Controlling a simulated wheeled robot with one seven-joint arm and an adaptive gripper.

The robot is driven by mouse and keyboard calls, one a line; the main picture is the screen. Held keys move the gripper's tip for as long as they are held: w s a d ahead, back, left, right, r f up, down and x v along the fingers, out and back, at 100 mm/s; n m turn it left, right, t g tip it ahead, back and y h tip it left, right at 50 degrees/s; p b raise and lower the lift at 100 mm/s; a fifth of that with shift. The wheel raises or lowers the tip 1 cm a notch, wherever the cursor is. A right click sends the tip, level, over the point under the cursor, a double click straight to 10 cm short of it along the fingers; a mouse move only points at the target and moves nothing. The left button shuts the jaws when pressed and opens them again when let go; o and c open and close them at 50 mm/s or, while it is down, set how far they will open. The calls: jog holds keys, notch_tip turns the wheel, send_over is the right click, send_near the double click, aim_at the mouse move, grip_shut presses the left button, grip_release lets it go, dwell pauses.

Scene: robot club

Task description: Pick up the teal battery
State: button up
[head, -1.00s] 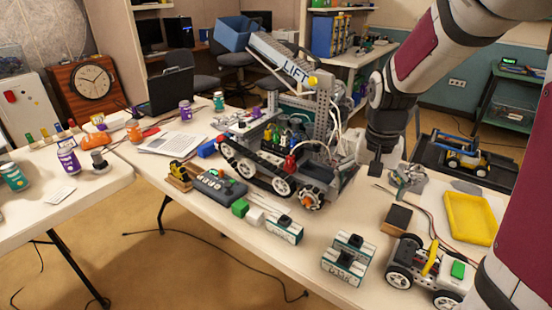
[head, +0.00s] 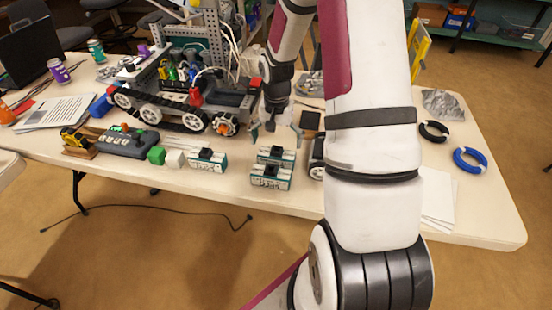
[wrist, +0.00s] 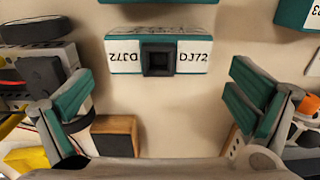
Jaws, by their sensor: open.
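Three similar teal-and-white batteries with black sockets lie on the table. In the head view they are the left battery (head: 207,160), the rear battery (head: 276,153) and the front battery (head: 270,177). My gripper (head: 275,130) is open and empty, just behind and above the rear battery. In the wrist view my gripper (wrist: 158,98) has its teal-padded fingers wide apart. A battery marked DJ72 (wrist: 125,58) lies ahead of the gap between them, untouched. Another battery (wrist: 158,2) is cut off at the top edge, and a third (wrist: 298,14) at the top right.
A large tracked robot (head: 180,100) stands behind the batteries. A small wheeled robot (head: 317,160), partly hidden by my arm, is close on the right. A dark block (head: 311,121) lies behind it. Green (head: 156,155) and white (head: 175,159) cubes sit left of the batteries.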

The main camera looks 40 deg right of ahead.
aim_at(276, 155)
jog(key=shift+s+a+f, duration=0.1)
jog(key=shift+s+f, duration=0.05)
jog(key=shift+f, duration=1.3)
jog(key=shift+s+a+f, duration=0.1)
jog(key=shift+f, duration=1.3)
jog(key=c, duration=1.3)
notch_tip(276, 155, up, 10)
jog(key=shift+r, duration=0.1)
